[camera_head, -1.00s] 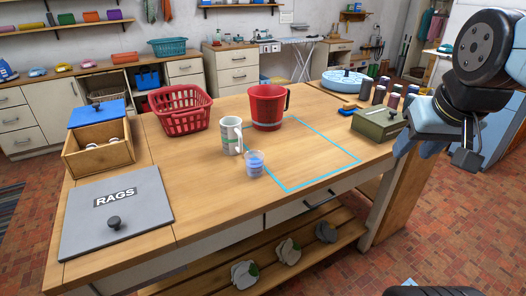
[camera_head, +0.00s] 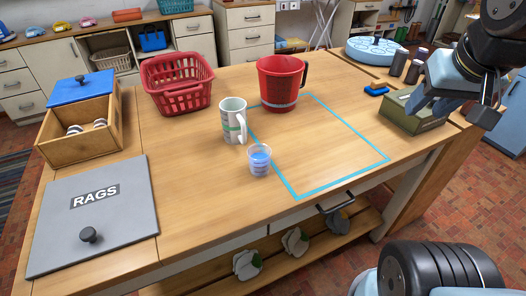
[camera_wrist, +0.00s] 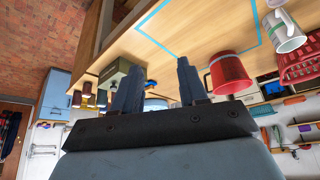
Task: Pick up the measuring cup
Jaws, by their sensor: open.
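A small clear cup with blue contents (camera_head: 259,161), the likely measuring cup, stands upright on the wooden worktop at the left edge of a blue taped outline. A white patterned mug (camera_head: 233,121) stands just behind it. A large red jug (camera_head: 279,84) with a dark handle stands farther back; it also shows in the wrist view (camera_wrist: 229,73). My gripper (camera_wrist: 158,68) is open and empty, with two dark fingers apart. In the head view my arm is at the upper right, well away from the cup, above a green box (camera_head: 413,110).
A red basket (camera_head: 178,84), a wooden box with a blue lid (camera_head: 82,135) and a grey RAGS lid (camera_head: 94,211) are on the left. Dark bottles (camera_head: 413,68) and a blue round container (camera_head: 376,51) are at the back right. The taped area (camera_head: 346,172) is mostly clear.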

